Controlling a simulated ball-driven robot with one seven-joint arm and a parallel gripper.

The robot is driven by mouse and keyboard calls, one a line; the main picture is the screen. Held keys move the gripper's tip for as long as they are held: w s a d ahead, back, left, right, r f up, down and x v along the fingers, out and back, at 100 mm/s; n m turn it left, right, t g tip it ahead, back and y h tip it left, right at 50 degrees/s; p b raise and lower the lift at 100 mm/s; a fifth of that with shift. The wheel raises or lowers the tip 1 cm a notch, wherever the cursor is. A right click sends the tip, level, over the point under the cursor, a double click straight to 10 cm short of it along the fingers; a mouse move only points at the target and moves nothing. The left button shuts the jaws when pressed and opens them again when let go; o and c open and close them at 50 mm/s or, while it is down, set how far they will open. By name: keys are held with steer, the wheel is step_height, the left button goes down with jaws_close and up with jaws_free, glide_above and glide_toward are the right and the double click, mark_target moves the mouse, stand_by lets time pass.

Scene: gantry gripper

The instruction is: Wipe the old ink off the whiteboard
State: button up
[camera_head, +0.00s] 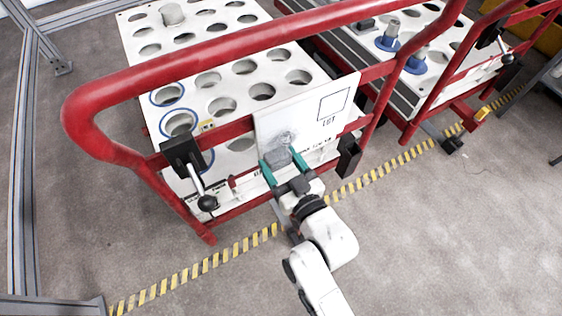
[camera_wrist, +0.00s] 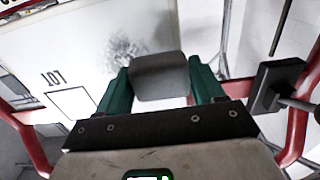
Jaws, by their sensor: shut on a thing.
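The whiteboard (camera_head: 312,112) is a white panel on the red rail of the near cart, with a printed square outline and a short label at its right in the head view. A grey smudge of ink (camera_head: 284,138) marks its left part. In the wrist view the whiteboard (camera_wrist: 75,45) fills the upper left, with the ink smudge (camera_wrist: 122,48) just above the eraser. My gripper (camera_head: 283,164) has green fingers shut on a grey block-shaped eraser (camera_wrist: 159,76). The eraser is at the board's lower left, close under the smudge; I cannot tell whether it touches the board.
The red cart rail (camera_head: 105,95) frames the board. A black clamp with a lever handle (camera_head: 186,160) sits left of the board. A second red cart (camera_head: 440,75) stands at the right.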

mark_target(293, 137)
steer(key=shift+x, duration=0.95)
steer(key=shift+f+b, duration=0.1)
steer(key=shift+b, duration=0.4)
steer(key=d+b, duration=0.1)
steer(key=b, duration=0.2)
steer(key=shift+w+d, duration=0.15)
steer(key=shift+w, duration=0.25)
steer(key=shift+w+d+b, duration=0.4)
steer(key=shift+d+b, duration=0.3)
steer(key=shift+b, duration=0.5)
steer(key=shift+w+d+b, duration=0.5)
steer(key=shift+d+b, duration=0.1)
steer(key=shift+b, duration=0.45)
steer(key=shift+w+d+b, duration=0.45)
steer(key=shift+d+b, duration=0.05)
steer(key=shift+d, duration=0.05)
